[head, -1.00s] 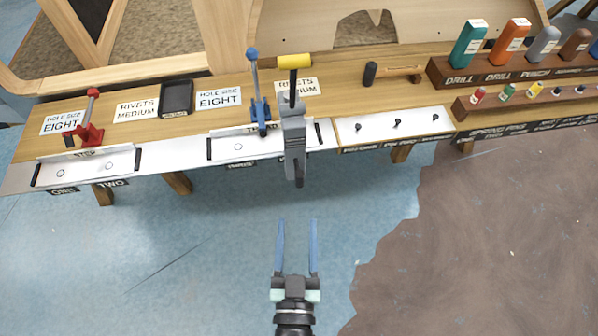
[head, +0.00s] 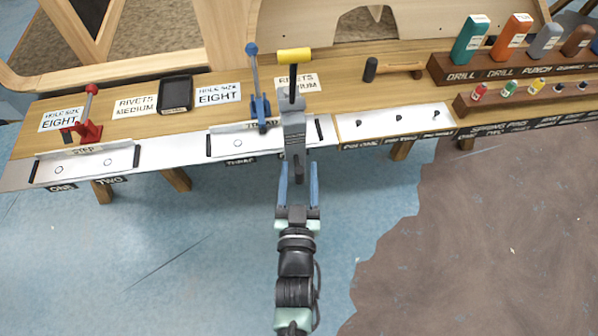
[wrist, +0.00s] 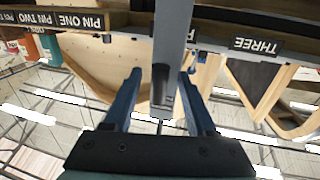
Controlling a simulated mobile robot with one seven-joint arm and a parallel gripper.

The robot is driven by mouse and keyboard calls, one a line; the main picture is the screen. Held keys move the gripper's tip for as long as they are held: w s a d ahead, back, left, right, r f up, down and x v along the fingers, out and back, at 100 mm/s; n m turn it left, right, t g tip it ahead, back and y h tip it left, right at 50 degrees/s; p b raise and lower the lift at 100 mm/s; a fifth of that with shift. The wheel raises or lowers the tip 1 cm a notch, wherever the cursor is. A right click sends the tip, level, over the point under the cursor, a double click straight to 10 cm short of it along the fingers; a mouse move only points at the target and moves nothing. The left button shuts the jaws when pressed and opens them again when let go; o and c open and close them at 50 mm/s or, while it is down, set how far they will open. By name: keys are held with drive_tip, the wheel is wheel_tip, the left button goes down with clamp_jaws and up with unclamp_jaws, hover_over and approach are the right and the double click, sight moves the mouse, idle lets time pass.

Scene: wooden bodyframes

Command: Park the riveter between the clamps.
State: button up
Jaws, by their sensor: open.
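The riveter appears to be the grey upright tool with a yellow crossbar handle (head: 294,56). It stands at the front edge of the bench, its grey body hanging down past the edge. A red clamp (head: 89,130) stands at the left and a blue clamp (head: 260,108) just left of the riveter. My gripper (head: 299,165) is open, its blue fingers on either side of the riveter's lower body. In the wrist view, the grey riveter body (wrist: 166,50) shows between the two fingers. I cannot tell whether they touch it.
White plates run along the bench front, labelled ONE, TWO and THREE; the left plate (head: 150,155) has clear room between the clamps. A black tray (head: 175,94) and paper labels lie behind. A hammer (head: 392,69) and bottle rack (head: 510,72) are at right.

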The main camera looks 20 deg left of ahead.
clamp_jaws()
idle(1.3)
